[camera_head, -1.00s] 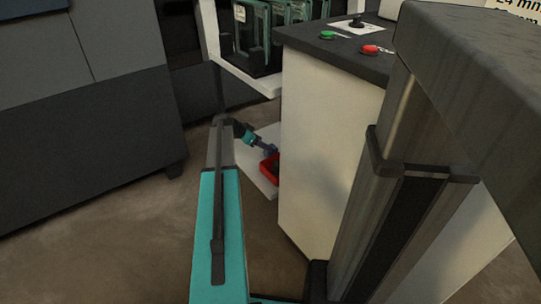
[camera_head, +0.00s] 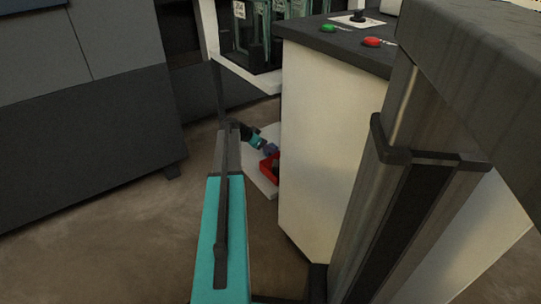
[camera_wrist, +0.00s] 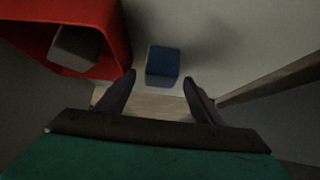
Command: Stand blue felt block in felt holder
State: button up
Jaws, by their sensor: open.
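The blue felt block (camera_wrist: 163,61) stands on a pale surface in the wrist view, just beyond my fingertips and roughly centred between them. My gripper (camera_wrist: 159,77) is open, one finger on each side, with nothing held. The red holder (camera_wrist: 122,45) is at the upper left, apart from the block, with a greyish piece inside it. The red holder also shows in the head view (camera_head: 267,168), low beside the white cabinet, with my wrist next to it. The block is too small there to tell clearly from my gripper.
A white cabinet (camera_head: 322,150) with a dark top and green and red buttons stands right of the holder. A pale low shelf (camera_head: 262,183) lies under the holder. A dark grey cabinet (camera_head: 85,150) stands at left, with open brown floor between.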

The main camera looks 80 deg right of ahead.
jog(key=shift+s+d+f, duration=0.1)
dwell(0.5)
jog(key=c, duration=1.2)
jog(key=shift+r+p, duration=0.95)
jog(key=shift+r, duration=0.75)
jog(key=shift+a+r, duration=0.25)
jog(key=w+a+p, duration=0.1)
jog(key=w+a, duration=0.1)
jog(key=a, duration=0.2)
jog(key=w+a+p, duration=0.1)
jog(key=w+a, duration=0.2)
jog(key=a, duration=0.2)
jog(key=w+a+r+p, duration=0.1)
jog(key=w+a+p, duration=0.1)
jog(key=a, duration=0.2)
jog(key=shift+w+a, duration=0.25)
jog(key=shift+w, duration=0.15)
